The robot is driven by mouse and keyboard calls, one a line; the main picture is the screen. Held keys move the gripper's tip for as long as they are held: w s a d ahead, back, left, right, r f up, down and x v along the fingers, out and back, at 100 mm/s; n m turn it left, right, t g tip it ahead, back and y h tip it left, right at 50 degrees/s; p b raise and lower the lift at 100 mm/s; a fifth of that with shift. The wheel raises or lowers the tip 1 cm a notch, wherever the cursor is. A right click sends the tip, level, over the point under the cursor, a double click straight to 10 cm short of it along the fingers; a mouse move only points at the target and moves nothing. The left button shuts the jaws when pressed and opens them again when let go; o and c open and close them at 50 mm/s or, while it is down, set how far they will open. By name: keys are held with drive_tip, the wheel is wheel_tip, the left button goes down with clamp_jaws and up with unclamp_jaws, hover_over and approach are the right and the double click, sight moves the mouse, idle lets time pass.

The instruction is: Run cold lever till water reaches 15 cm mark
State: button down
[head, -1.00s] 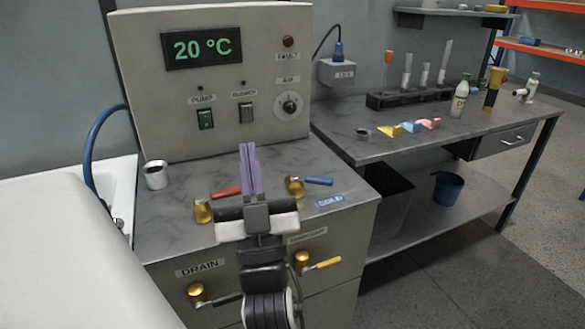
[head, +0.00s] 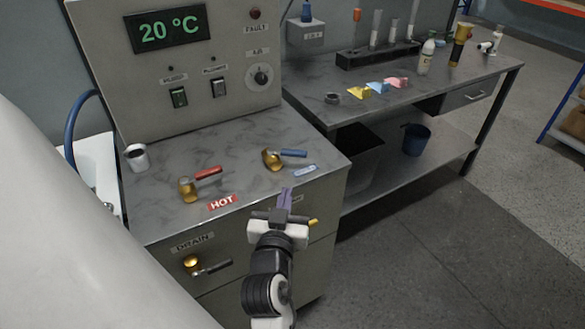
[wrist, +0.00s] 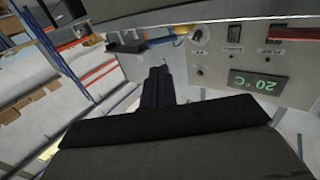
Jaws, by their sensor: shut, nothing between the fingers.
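The cold lever has a blue handle (head: 293,153) on a gold base, on the grey marbled top of the cabinet, with a small blue label (head: 305,171) in front of it. My gripper (head: 285,194) is shut and empty. In the head view it is in front of the cabinet's front face, below and apart from the cold lever. Its dark fingers (wrist: 158,85) are together in the wrist view. The red-handled hot lever (head: 207,173) is to the left, behind its HOT label (head: 222,202). I see no water and no 15 cm mark.
The control panel (head: 215,85) reads 20 °C. The drain lever (head: 192,262) is on the cabinet front; a yellow-tipped lever (head: 313,222) is partly hidden by my gripper. A white cup (head: 137,157) stands at left. A large white curved surface (head: 60,230) fills the lower left. Floor at right is clear.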

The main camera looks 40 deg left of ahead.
sight(294, 155)
drive_tip(key=b+x, duration=0.1)
drive_tip(key=x, duration=0.9)
drive_tip(key=shift+a+r+b, duration=0.15)
drive_tip(key=shift+b, duration=0.15)
drive_tip(key=shift+w+a, duration=0.3)
drive_tip(key=shift+w, duration=0.2)
